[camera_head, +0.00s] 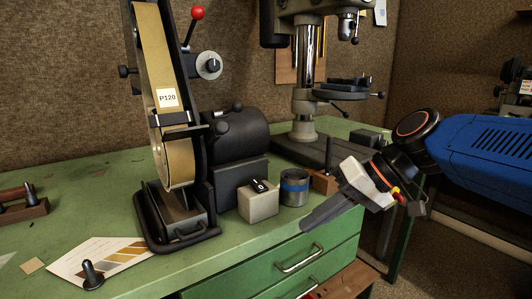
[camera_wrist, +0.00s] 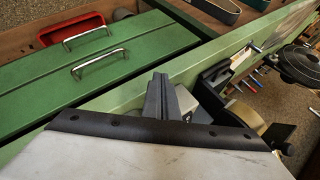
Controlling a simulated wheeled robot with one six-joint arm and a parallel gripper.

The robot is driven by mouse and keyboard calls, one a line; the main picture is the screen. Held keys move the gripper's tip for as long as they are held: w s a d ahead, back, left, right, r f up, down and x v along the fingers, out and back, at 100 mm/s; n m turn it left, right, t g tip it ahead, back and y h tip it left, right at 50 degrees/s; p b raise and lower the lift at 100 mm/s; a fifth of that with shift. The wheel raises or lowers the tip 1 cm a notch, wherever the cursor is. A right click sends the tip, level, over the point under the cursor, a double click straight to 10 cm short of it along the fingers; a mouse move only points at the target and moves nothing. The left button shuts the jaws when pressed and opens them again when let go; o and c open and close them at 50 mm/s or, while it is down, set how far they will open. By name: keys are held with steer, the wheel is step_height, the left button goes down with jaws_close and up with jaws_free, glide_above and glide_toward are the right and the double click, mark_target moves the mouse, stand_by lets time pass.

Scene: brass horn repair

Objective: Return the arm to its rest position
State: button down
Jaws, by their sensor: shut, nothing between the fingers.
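My gripper (camera_head: 318,220) is in the head view at the right, at the end of my blue arm. Its dark fingers are shut with nothing between them. They point down and left, in front of the bench's front edge near the drawers. In the wrist view the shut fingers (camera_wrist: 161,97) show at the centre, with the green drawer fronts behind them.
A belt sander (camera_head: 165,100) stands on the green bench (camera_head: 100,205). Beside it are a switch box (camera_head: 258,205), a metal cup with a blue band (camera_head: 294,188) and a drill press (camera_head: 308,75). Drawer handles (camera_head: 300,259) project from the front. A red tray (camera_wrist: 70,28) lies below.

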steer(key=s+d+f+m+t+h, duration=0.1)
steer(key=s+d+f+h, duration=0.3)
steer(key=d+f, duration=0.4)
steer(key=s+d+f+m+t+h, duration=0.2)
steer(key=s+d+f+h, duration=0.2)
steer(key=d+f, duration=0.4)
steer(key=s+d, duration=0.1)
steer(key=d, duration=0.2)
steer(key=shift+h, duration=0.3)
steer(key=shift+s+d, duration=0.1)
steer(key=shift+d, duration=0.05)
